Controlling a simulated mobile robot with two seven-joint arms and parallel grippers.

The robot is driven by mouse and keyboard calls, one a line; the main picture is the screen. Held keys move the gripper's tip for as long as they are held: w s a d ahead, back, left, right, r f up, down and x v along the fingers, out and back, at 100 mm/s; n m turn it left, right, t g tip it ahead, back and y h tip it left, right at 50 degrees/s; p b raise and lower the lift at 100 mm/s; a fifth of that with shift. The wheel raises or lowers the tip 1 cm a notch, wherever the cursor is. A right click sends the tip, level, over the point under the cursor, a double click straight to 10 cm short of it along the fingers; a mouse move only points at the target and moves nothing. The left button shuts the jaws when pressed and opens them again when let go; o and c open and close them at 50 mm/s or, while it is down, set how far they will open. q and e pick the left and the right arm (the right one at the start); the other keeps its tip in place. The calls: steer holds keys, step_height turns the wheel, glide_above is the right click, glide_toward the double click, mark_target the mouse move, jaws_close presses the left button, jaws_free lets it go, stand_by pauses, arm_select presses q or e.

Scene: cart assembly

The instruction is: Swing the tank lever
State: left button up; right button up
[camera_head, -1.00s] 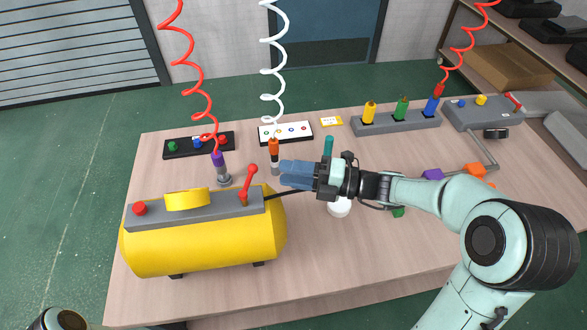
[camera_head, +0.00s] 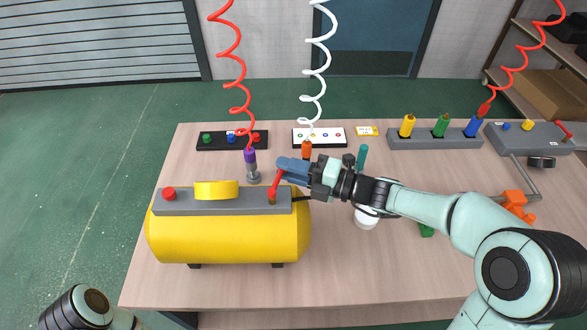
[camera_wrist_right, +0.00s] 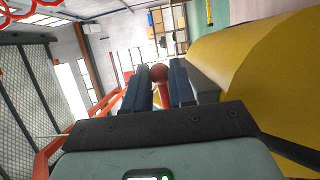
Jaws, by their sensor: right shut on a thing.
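The yellow tank (camera_head: 228,235) lies on its side on the table, with a grey block along its top. The red tank lever (camera_head: 274,187) stands at the right end of that block and leans slightly right. My right gripper (camera_head: 284,170) reaches in from the right and is shut on the lever's upper end, hiding it in the head view. In the right wrist view, the lever's red ball (camera_wrist_right: 159,73) sits between the two blue fingers, with the yellow tank (camera_wrist_right: 260,70) to the right. A left arm part shows at the lower left; its gripper is out of view.
A red knob (camera_head: 169,193) and a yellow part (camera_head: 216,190) are on the tank's top. A purple-topped fitting (camera_head: 251,165) stands close behind the tank. Coiled red and white hoses hang behind.

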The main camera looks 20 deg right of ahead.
steer(key=shift+w+a, duration=0.4)
steer(key=shift+a, duration=0.35)
steer(key=shift+w+a+p, duration=0.2)
steer(key=shift+a+p, duration=0.15)
steer(key=shift+a, duration=0.15)
steer(key=o, duration=0.9)
steer(key=shift+f, duration=0.1)
steer(key=shift+s+d, duration=0.1)
